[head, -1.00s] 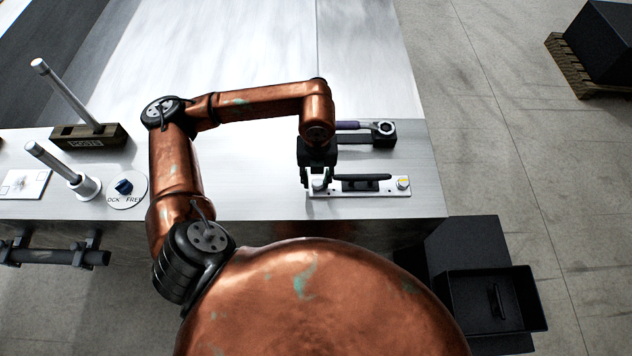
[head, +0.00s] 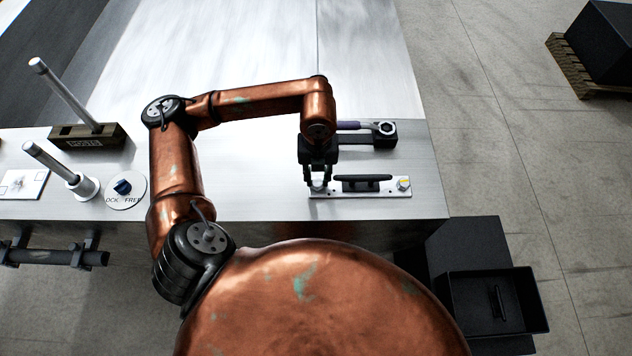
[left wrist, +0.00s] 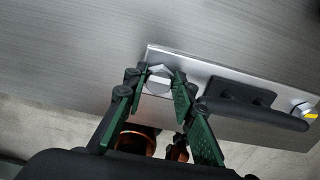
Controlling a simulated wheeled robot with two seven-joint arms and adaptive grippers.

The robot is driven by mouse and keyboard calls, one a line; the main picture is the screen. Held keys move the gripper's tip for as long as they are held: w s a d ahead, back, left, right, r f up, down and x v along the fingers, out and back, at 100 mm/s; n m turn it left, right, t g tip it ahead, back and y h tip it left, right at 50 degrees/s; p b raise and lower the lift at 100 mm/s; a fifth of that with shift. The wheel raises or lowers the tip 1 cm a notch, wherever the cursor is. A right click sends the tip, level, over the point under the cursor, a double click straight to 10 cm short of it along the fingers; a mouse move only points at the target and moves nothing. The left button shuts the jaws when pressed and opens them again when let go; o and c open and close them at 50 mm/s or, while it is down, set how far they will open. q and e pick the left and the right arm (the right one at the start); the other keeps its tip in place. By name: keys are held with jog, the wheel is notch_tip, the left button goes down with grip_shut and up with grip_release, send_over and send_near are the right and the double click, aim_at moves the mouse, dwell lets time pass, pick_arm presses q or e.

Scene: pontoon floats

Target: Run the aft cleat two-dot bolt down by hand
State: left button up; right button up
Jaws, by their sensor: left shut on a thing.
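The cleat plate (head: 350,193) lies near the front edge of the metal deck, with a black cleat (head: 362,183) along its middle. A hex bolt (left wrist: 160,80) stands at the plate's left end. My left gripper (head: 318,183) points down over that end and is shut on this bolt, with green-padded fingers on either side of its head in the left wrist view (left wrist: 158,84). I cannot make out dots on the bolt. A second bolt (head: 403,184) with a yellow mark sits at the plate's right end; it also shows in the left wrist view (left wrist: 303,111). My right gripper is out of view.
Behind the plate, a purple-handled ring wrench (head: 384,128) lies on a dark holder (head: 385,140). A black open bin (head: 495,300) stands at lower right.

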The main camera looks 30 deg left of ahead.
pick_arm(q)
jog(key=m+b, duration=0.2)
jog(key=m, duration=0.1)
jog(key=m+b, duration=0.2)
jog(key=m, duration=0.1)
jog(key=m+b, duration=0.2)
jog(key=m, duration=0.1)
jog(key=shift+d+f+b, duration=0.2)
jog(key=shift+f+b, duration=0.1)
jog(key=shift+f, duration=0.05)
jog(key=shift+s+m+b, duration=0.1)
jog(key=shift+m+b, duration=0.25)
jog(key=shift+m, duration=0.45)
jog(key=shift+r+m, duration=0.1)
jog(key=shift+m, duration=0.4)
jog(key=shift+r, duration=0.15)
jog(key=m+b, duration=0.2)
jog(key=m, duration=0.1)
jog(key=m+b, duration=0.2)
jog(key=m, duration=0.1)
jog(key=m+b, duration=0.2)
jog(key=m, duration=0.2)
jog(key=shift+f+b, duration=0.25)
jog(key=shift+b, duration=0.15)
jog(key=shift+a+r+m+b, duration=0.15)
jog(key=shift+m+b, duration=0.2)
jog(key=shift+m, duration=0.65)
jog(key=shift+r, duration=0.15)
